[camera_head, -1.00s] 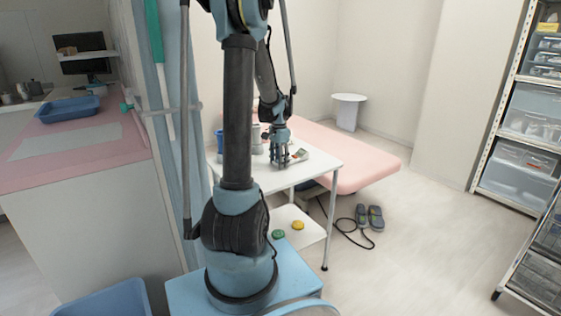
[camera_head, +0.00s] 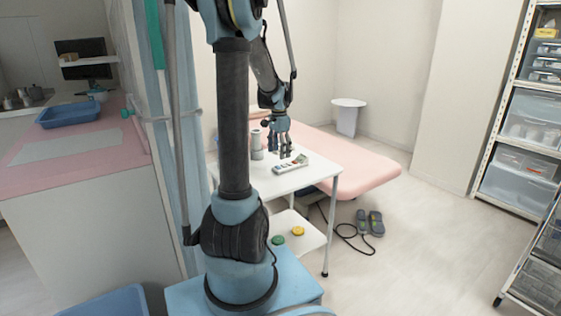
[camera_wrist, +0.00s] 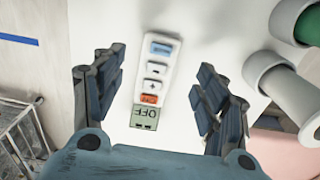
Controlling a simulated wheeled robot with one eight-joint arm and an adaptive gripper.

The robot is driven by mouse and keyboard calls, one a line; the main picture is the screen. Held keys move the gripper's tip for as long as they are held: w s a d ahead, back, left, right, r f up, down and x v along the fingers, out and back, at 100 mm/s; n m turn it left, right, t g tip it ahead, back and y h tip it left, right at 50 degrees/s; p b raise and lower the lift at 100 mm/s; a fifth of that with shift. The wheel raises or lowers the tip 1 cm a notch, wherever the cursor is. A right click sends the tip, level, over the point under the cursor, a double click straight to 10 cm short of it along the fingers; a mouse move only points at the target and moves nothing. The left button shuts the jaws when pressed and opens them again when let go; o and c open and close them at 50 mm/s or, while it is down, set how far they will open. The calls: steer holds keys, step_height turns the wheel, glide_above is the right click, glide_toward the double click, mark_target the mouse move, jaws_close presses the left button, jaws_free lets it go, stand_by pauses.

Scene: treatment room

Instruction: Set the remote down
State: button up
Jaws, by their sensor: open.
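The remote (camera_head: 290,165) is white with a grey-green display and lies flat on the white table (camera_head: 318,172). In the wrist view the remote (camera_wrist: 155,80) shows blue, white and orange buttons, and its display reads OFF. My gripper (camera_head: 285,152) is above the remote, raised off the table. In the wrist view my gripper (camera_wrist: 155,88) has its fingers spread wide on both sides of the remote, with clear gaps. Nothing is held between them.
White and grey cylindrical containers (camera_head: 257,145) stand on the table left of my gripper; one has a green top (camera_wrist: 308,28). A pink bed (camera_head: 355,165) is behind the table. Green and yellow round things (camera_head: 298,231) lie on the lower shelf.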

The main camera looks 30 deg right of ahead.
steer(key=shift+r, duration=2.4)
